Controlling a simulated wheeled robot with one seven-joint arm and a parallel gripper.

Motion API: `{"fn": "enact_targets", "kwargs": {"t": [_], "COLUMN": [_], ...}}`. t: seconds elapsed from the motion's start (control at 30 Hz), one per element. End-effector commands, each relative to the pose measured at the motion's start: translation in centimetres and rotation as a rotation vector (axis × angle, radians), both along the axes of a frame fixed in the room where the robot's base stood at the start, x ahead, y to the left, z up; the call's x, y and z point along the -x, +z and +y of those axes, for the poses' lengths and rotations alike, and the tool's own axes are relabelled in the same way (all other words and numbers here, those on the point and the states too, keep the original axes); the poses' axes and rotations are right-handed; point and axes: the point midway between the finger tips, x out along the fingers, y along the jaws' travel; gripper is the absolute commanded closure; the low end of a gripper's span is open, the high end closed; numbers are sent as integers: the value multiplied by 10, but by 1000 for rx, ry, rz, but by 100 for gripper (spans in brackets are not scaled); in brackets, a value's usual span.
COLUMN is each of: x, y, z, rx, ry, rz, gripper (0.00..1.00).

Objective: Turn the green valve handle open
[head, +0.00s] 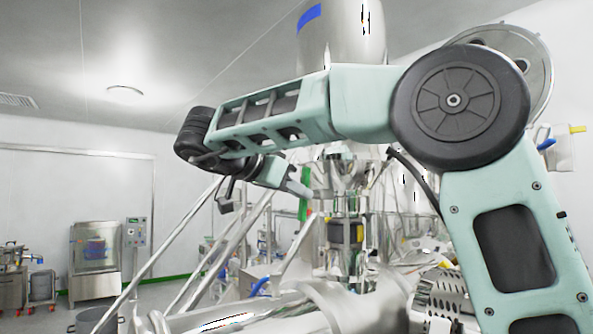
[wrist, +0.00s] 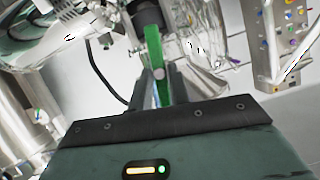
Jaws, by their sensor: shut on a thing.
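The green valve handle (head: 304,207) is a narrow upright bar beside the steel column in the head view. In the wrist view the green handle (wrist: 154,48) runs up from between my fingers to a dark fitting. My gripper (head: 302,189) reaches the handle from the left in the head view. In the wrist view the two dark fingers of my gripper (wrist: 160,82) stand on either side of the handle's lower end and are shut on it. The fingers hide part of the handle.
Steel pipes and a shiny vessel (head: 240,318) crowd the area below my arm. A steel column with a dark and yellow part (head: 345,232) stands right of the handle. A control panel with coloured buttons (wrist: 290,35) is at right in the wrist view.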

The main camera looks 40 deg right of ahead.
Motion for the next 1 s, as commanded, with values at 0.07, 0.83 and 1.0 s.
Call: {"fn": "enact_targets", "kwargs": {"t": [0.07, 0.83, 1.0], "x": [-1, -1, -1], "y": [4, -2, -1], "z": [0, 0, 0], "rx": [1, 3, 4], "ry": [0, 1, 0], "rz": [47, 156, 155], "gripper": [100, 100, 63]}}
